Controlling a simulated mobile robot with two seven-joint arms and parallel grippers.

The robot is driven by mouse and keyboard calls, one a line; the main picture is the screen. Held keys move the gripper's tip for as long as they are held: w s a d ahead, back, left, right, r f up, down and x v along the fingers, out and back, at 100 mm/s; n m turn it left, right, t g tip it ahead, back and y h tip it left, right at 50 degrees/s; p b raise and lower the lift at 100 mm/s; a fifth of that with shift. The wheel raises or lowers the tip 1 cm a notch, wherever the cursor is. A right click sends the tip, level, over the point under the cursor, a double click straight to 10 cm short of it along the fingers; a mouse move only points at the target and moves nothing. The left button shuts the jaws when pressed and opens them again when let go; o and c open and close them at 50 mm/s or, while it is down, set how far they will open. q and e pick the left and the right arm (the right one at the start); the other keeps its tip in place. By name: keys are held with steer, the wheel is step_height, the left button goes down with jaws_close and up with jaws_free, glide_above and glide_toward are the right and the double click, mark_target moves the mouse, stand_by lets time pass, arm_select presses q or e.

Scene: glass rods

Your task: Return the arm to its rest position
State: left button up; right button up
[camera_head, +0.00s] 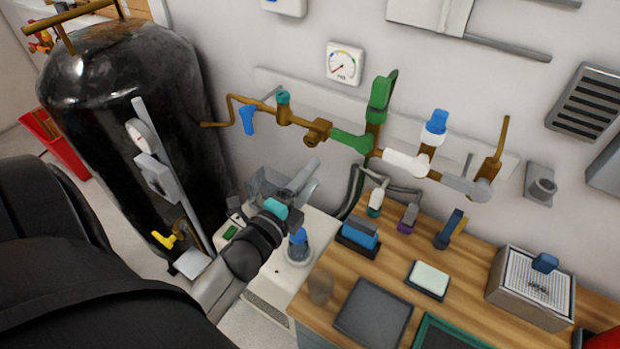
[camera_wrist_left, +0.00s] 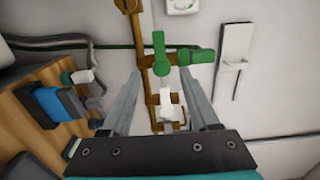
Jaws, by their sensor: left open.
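My left arm comes in from the lower left of the head view. Its gripper (camera_head: 290,178) is above the white machine, in front of the wall and below the brown pipe run. In the left wrist view the two grey fingers stand well apart (camera_wrist_left: 160,78) with nothing held. A green valve (camera_wrist_left: 160,58) and a white fitting (camera_wrist_left: 166,103) show in the gap between them, on the wall beyond. My right gripper is in neither view.
A black tank (camera_head: 130,110) stands left of my arm. The pipe run with a green valve (camera_head: 378,98) lines the wall. A wooden bench (camera_head: 458,285) at right holds a grey tray (camera_head: 373,312) and a metal box (camera_head: 530,288). A white machine (camera_head: 318,235) stands under the gripper.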

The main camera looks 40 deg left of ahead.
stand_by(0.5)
arm_select(q)
steer(key=s+d+f+n+g+h, duration=0.1)
steer(key=s+d+f+n+g, duration=0.3)
steer(key=s+d+n+g, duration=0.35)
steer(key=s+d+f+n+g, duration=0.45)
steer(key=s+n+g, duration=0.3)
steer(key=s, duration=0.35)
step_height(320, 180, down, 29)
steer(key=s+b, duration=0.2)
steer(key=b, duration=0.7)
steer(key=s+a+f+g+b, duration=0.1)
steer(key=s+f+b, duration=0.2)
steer(key=s+f, duration=0.4)
steer(key=s+a+f+g+b, duration=0.1)
steer(key=s+f+b, duration=0.3)
steer(key=s+f, duration=0.4)
step_height(320, 180, down, 7)
steer(key=shift+a, duration=0.6)
